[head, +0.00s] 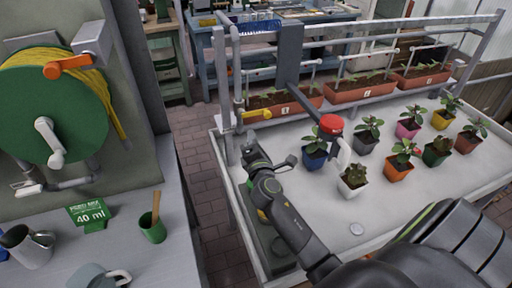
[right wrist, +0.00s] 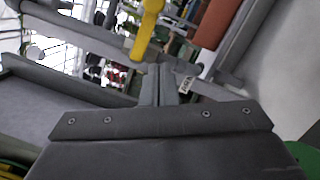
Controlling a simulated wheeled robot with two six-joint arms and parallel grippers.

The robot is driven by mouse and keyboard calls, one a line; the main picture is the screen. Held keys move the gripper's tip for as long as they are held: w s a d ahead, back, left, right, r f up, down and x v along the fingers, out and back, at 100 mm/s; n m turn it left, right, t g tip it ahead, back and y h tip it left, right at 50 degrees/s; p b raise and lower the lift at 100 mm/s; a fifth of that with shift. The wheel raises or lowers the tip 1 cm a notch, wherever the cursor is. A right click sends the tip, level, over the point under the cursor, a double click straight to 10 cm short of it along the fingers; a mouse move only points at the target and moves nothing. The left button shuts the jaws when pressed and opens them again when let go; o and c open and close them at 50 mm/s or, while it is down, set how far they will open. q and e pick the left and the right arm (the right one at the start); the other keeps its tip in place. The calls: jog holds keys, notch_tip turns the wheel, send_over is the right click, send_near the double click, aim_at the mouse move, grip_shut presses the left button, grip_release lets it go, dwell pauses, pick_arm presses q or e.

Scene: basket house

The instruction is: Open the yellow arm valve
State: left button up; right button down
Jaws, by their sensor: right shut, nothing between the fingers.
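In the right wrist view the yellow lever (right wrist: 148,28) hangs down just beyond the fingertips. My right gripper (head: 249,142) is just below the lever in the head view, beside the pipe, partly hidden by its own wrist. Its fingers (right wrist: 160,77) are together and empty, and a small gap to the lever seems to show. My left gripper is in neither view.
A white table (head: 310,205) carries several potted plants. A red knob (head: 331,124) with a white spout hangs over it from a grey arm. A green hose reel (head: 62,110) with an orange lever (head: 68,66) is on the left wall. A grey counter (head: 180,230) holds cups.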

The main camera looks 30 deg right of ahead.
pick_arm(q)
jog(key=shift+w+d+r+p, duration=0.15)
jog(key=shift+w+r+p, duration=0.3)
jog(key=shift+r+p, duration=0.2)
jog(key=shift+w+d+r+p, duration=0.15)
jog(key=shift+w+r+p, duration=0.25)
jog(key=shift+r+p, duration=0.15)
pick_arm(e)
jog(key=d, duration=0.1)
jog(key=w+d+r, duration=0.1)
jog(key=d, duration=0.1)
jog(key=d+r, duration=0.1)
jog(key=shift+w+d, duration=0.15)
jog(key=shift+d, duration=0.05)
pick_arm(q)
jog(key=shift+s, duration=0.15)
